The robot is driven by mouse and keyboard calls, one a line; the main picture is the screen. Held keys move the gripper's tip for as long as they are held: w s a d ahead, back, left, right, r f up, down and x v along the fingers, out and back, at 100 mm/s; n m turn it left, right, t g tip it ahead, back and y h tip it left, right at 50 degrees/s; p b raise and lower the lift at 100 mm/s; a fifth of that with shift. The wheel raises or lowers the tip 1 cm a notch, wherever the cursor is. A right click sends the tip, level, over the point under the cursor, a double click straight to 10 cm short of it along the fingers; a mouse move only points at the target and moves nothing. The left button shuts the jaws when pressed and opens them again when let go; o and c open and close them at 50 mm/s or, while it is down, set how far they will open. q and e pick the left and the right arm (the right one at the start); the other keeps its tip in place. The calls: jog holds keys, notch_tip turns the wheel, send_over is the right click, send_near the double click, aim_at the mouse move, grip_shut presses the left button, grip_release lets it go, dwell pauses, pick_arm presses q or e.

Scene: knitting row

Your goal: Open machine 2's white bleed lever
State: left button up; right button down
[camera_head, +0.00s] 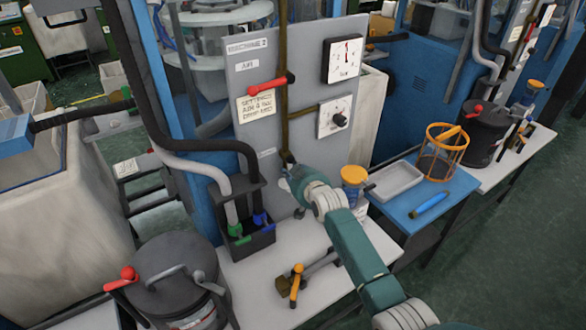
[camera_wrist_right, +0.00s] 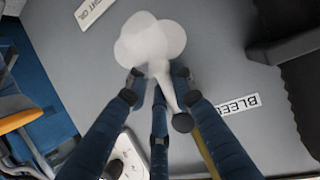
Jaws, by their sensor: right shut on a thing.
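The machine 2 panel (camera_head: 256,110) is grey, with a "MACHINE 2" label (camera_head: 247,47) at its top. In the right wrist view the white bleed lever (camera_wrist_right: 150,42) has a rounded white body on the grey panel and a thin arm ending in a dark knob (camera_wrist_right: 182,122). A "BLEED" label (camera_wrist_right: 237,104) is beside it. My right gripper (camera_wrist_right: 158,88) has its dark blue fingers closed around the lever's arm. My left gripper is not in view.
Hoses run into a dark box (camera_head: 250,242) left of my arm. A blue table (camera_head: 400,208) stands to the right.

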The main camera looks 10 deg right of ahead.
jog(key=shift+w+a+r, duration=0.2)
jog(key=shift+r, duration=0.35)
jog(key=c, duration=1.6)
grip_release()
jog(key=shift+s+f, duration=0.15)
jog(key=shift+f, duration=0.25)
jog(key=shift+s, duration=0.15)
jog(key=v, duration=1.2)
